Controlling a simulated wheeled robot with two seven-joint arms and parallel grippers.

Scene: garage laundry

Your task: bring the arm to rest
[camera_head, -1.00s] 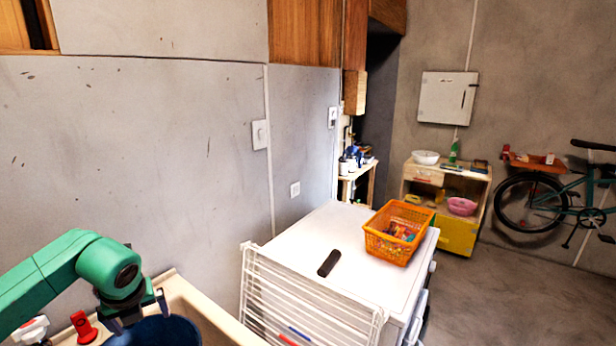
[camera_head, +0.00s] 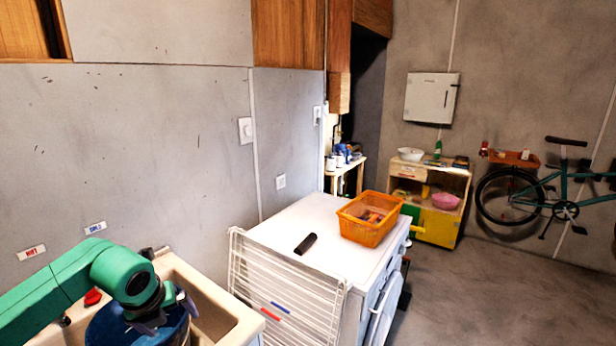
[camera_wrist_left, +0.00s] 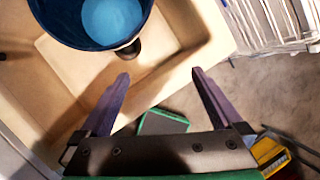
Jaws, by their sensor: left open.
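My left arm (camera_head: 60,285) comes in from the left, green and bent at a joint. Its gripper (camera_head: 160,320) hangs over the cream sink (camera_head: 235,318), in front of a blue bucket (camera_head: 105,330). In the left wrist view the two dark fingers (camera_wrist_left: 160,73) are spread apart with nothing between them. The bucket (camera_wrist_left: 75,28) is beyond the fingertips at the upper left, with light blue contents, and stands in the sink (camera_wrist_left: 185,60). My right gripper is in neither view.
A white drying rack (camera_head: 285,285) stands right of the sink, against a white appliance (camera_head: 340,245). On the appliance are an orange basket (camera_head: 368,228) and a dark cylinder (camera_head: 306,243). A red tap handle (camera_head: 93,297) is beside my arm. Floor (camera_head: 480,290) is clear at right.

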